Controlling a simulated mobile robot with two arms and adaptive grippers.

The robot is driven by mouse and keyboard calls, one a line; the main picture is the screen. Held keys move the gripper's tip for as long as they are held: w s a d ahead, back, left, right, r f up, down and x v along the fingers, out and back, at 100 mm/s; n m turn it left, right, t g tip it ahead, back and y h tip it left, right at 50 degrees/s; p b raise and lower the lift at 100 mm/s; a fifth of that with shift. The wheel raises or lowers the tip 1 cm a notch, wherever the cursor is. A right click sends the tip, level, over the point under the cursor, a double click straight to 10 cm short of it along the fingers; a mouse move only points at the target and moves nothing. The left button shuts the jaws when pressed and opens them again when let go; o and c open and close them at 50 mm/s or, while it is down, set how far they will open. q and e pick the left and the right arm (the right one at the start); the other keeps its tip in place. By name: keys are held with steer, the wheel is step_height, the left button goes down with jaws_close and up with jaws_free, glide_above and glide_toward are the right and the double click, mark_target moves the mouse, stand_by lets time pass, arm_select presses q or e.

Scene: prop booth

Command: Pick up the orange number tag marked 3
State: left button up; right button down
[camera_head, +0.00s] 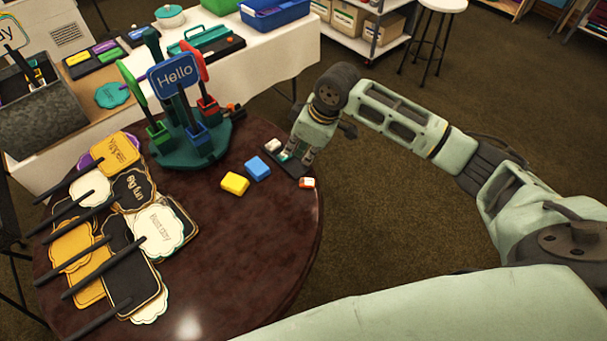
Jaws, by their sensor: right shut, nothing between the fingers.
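A small orange tag with a white face (307,183) lies at the right edge of the round dark table, at the near end of a small black tray; its number is too small to read. My right gripper (287,158) points down over the tray, just beyond the tag. It is shut and empty, apart from the orange tag. A small whitish block (272,145) sits at the tray's far left end. The fingers partly hide the tray and whatever lies under them. My left gripper is not in view.
A yellow block (234,183) and a blue block (257,168) lie left of the tray. A green stand (194,150) holds upright signs, one reading "Hello". Stick signs (110,230) cover the table's left. The table's front right (255,240) is clear.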

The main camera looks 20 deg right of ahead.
glide_above(307, 183)
steer(key=w+a, duration=0.3)
step_height(307, 183, down, 6)
steer(key=shift+a+f+p, duration=0.1)
steer(key=shift+p, duration=0.2)
steer(key=shift+x, duration=1.6)
steer(key=shift+w, duration=0.1)
steer(key=shift+p, duration=0.3)
steer(key=s+d+p, duration=0.2)
steer(key=shift+s+d, duration=0.1)
steer(key=shift+d, duration=0.2)
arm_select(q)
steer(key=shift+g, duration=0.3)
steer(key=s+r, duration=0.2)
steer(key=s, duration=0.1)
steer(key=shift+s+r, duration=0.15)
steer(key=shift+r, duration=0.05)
